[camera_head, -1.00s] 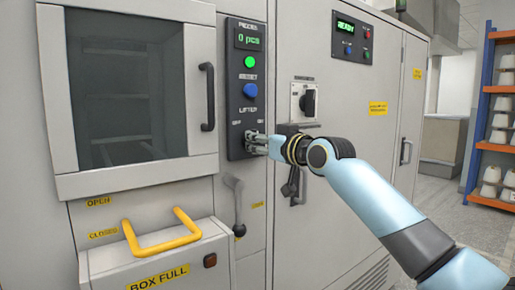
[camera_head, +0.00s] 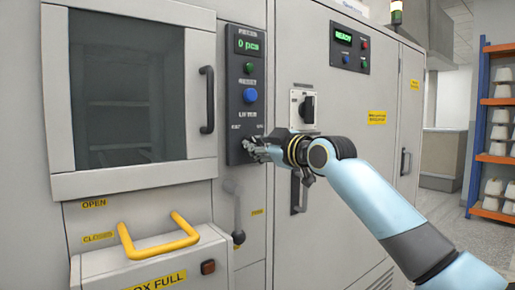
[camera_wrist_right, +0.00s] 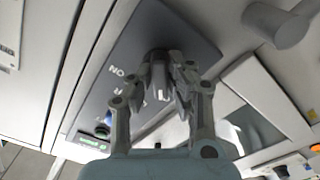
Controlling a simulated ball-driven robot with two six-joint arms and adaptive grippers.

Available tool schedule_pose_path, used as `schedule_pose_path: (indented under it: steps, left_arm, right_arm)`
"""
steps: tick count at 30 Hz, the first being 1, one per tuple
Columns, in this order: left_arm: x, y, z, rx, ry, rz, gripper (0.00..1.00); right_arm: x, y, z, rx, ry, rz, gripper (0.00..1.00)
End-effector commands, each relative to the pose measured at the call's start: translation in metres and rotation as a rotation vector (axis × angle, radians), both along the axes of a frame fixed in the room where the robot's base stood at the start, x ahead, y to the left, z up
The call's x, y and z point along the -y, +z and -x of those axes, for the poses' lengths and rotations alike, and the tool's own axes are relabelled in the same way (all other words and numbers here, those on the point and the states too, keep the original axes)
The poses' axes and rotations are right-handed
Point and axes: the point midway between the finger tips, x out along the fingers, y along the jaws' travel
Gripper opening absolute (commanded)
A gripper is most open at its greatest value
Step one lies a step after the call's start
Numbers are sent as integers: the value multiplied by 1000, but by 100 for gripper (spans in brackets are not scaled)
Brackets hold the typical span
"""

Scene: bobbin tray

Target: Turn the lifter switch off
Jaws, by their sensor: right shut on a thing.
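The control panel (camera_head: 236,110) is a dark vertical strip beside the windowed door, with the word LIFTER low on it. My right gripper (camera_head: 250,148) is at the lower end of this panel, under that word, and covers the lifter switch in the head view. In the right wrist view my right gripper (camera_wrist_right: 163,82) is shut around the lifter switch (camera_wrist_right: 157,55), a dark round knob on the dark panel. The ON lettering shows beside it. The fingers hide much of the switch, so its exact setting is unclear. My left gripper is not in view.
A green button (camera_head: 249,68) and a blue button (camera_head: 250,96) sit above the switch. A black rotary switch (camera_head: 308,108) is to the right. A yellow handle (camera_head: 160,243) tops the box at lower left.

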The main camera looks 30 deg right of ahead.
Motion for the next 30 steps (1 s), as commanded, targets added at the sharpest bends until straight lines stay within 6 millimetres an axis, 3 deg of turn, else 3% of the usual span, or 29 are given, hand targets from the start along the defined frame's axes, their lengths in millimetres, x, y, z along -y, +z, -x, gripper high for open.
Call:
schedule_pose_path:
  steps: [15,16,21,30]
  left_arm:
    - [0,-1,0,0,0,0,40]
    - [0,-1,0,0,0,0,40]
    - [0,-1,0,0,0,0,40]
    - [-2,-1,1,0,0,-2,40]
  right_arm:
    - [0,-2,0,0,0,23,0]
    - [0,-2,0,0,0,23,17]
    - [0,-1,0,0,0,22,38]
    - [1,-1,3,2,-1,23,38]
